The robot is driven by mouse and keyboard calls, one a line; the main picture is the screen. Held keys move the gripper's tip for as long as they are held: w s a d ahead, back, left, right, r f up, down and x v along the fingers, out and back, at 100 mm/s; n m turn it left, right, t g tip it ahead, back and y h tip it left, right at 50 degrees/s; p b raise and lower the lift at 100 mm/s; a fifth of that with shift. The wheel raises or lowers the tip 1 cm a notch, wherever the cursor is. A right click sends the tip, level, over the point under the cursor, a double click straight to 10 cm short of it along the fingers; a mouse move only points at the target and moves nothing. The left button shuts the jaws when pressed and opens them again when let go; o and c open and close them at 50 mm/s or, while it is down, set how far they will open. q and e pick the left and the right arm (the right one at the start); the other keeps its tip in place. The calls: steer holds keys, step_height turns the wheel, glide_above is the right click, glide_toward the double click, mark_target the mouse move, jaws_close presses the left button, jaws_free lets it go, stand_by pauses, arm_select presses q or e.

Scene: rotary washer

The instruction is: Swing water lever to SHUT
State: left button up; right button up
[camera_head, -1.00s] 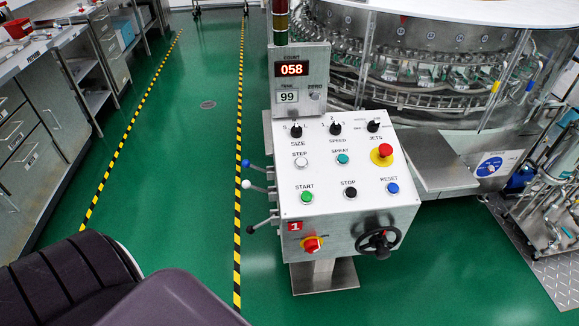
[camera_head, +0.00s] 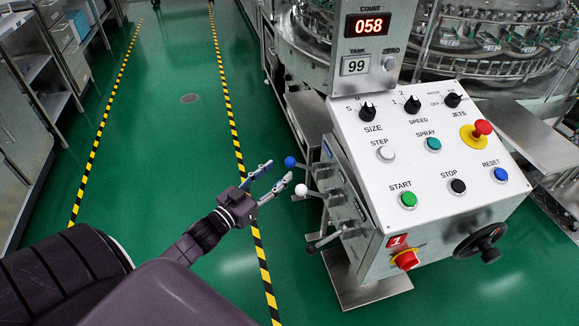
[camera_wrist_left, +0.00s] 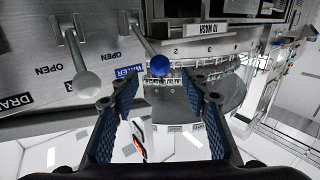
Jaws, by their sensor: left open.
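The lever with the blue ball knob (camera_head: 290,162) sticks out from the left side of the control console. In the left wrist view its blue knob (camera_wrist_left: 160,66) is beside a blue WATER label (camera_wrist_left: 127,73), with OPEN printed near the lever. My left gripper (camera_head: 278,172) is open and empty, with its fingertips just short of the blue knob. In the wrist view the blue knob appears ahead, between the two fingers (camera_wrist_left: 160,100). A SHUT mark is not readable. My right gripper is not in view.
A white-knobbed lever (camera_head: 301,190) is close to the gripper's lower finger, and a black-tipped lever (camera_head: 312,248) is below it. The console (camera_head: 430,180) with buttons stands to the right. Green floor is clear to the left, with steel cabinets (camera_head: 30,90) beyond.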

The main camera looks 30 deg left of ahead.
mark_target(286, 165)
arm_select(q)
steer(key=w, duration=0.6)
steer(key=shift+w+d+b, duration=0.3)
steer(key=shift+w+b, duration=0.05)
steer(key=shift+b, duration=0.05)
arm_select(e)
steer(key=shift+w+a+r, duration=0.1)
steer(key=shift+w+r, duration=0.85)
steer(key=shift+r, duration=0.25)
arm_select(q)
steer(key=shift+f, duration=0.1)
jaws_close()
